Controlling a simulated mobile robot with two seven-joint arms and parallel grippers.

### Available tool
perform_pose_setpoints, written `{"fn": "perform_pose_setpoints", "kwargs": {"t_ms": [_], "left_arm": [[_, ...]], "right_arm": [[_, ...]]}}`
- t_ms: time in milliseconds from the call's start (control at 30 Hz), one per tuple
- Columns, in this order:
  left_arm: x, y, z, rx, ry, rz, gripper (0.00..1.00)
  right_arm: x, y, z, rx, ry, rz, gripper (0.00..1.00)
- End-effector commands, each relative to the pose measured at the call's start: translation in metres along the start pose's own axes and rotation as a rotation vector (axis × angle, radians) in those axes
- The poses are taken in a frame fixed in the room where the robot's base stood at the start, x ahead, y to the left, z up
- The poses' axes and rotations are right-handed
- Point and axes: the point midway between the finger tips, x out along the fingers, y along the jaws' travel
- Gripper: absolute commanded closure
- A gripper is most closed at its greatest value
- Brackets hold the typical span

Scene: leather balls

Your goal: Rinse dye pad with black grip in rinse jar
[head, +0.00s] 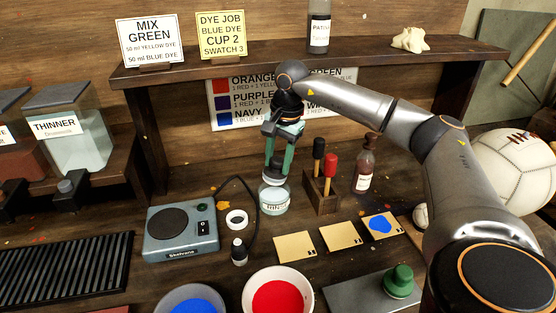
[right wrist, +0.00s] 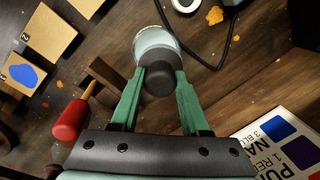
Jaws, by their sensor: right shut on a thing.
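My right gripper (head: 275,172) comes down from above and is shut on the black grip of the dye pad (head: 274,180). In the right wrist view the black grip (right wrist: 158,82) sits between the two green fingers. The rinse jar (head: 274,201) is a small clear jar with pale liquid and a label, standing on the bench directly below. It also shows in the right wrist view (right wrist: 152,42). The pad is at the jar's mouth; its underside is hidden, so I cannot tell how deep it is. My left gripper is not in view.
A wooden block (head: 322,203) with black-handled and red-handled tools stands close right of the jar. A brown bottle (head: 365,165) is behind it. A scale (head: 181,232) is left, dye bowls (head: 278,298) in front, a green-knobbed pad (head: 398,280) front right. A shelf (head: 250,52) runs above.

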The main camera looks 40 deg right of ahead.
Motion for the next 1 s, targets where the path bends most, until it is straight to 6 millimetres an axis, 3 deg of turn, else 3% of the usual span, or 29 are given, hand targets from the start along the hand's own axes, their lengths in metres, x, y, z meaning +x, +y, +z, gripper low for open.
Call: {"fn": "perform_pose_setpoints", "kwargs": {"t_ms": [467,1000], "left_arm": [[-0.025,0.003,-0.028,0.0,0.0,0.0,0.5],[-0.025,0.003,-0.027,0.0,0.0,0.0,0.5]], "right_arm": [[-0.04,-0.006,0.001,0.0,0.0,-0.001,0.99],[-0.04,-0.006,0.001,0.0,0.0,-0.001,0.99]]}}
